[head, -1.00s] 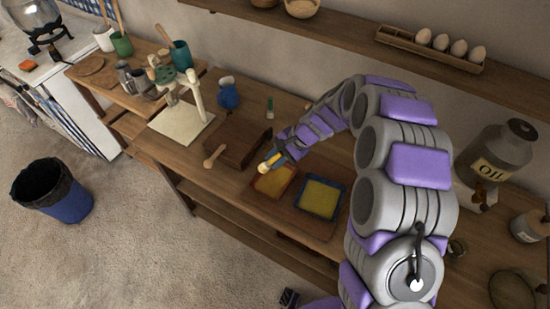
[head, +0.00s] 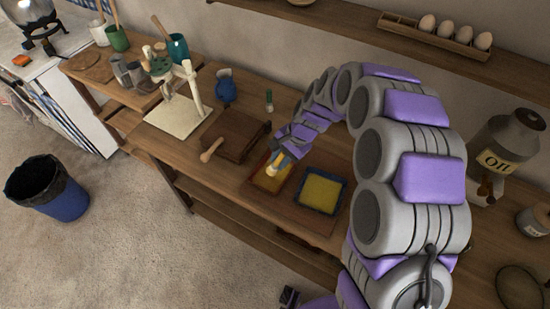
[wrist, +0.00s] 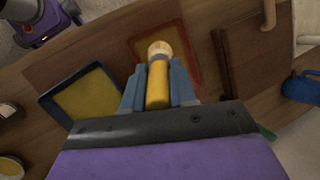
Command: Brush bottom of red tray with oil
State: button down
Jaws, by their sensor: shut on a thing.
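The red tray (head: 259,181) lies on a brown board on the wooden table, with a yellowish bottom. A blue tray (head: 339,207) with a yellow bottom lies to its right in the head view. My gripper (wrist: 158,92) is shut on a brush (wrist: 157,78) with a yellow handle and a pale round end. In the wrist view, the pale end overlaps the near part of the red tray (wrist: 196,68). In the head view the brush (head: 272,169) is over the red tray. I cannot tell whether it touches the bottom.
An oil can (head: 503,145) stands at the right of the table. A dark wooden slab (head: 236,135) with a handle lies left of the trays, and a blue jug (head: 226,87) stands behind it. A shelf with eggs (head: 455,32) hangs above.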

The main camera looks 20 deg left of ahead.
jog(key=shift+d+f, duration=0.15)
jog(key=shift+f, duration=0.05)
jog(key=shift+f+b, duration=1.8)
jog(key=shift+f, duration=1.05)
jog(key=shift+f, duration=0.65)
jog(key=shift+w, duration=0.1)
jog(key=shift+w+d+r+p, duration=0.15)
jog(key=shift+w+p, duration=0.15)
jog(key=shift+w, duration=0.8)
jog(key=shift+w+d+p, duration=0.15)
jog(key=shift+w+p, duration=0.25)
jog(key=shift+w, duration=0.95)
jog(key=shift+w+d+p, duration=0.15)
jog(key=shift+w+p, duration=0.25)
jog(key=shift+w, duration=0.95)
jog(key=shift+s, duration=0.1)
jog(key=shift+s+a+p, duration=0.25)
jog(key=shift+s+p, duration=0.05)
jog(key=shift+s, duration=1.6)
jog(key=shift+s+a+p, duration=0.2)
jog(key=shift+s+p, duration=0.1)
jog(key=shift+s, duration=1.55)
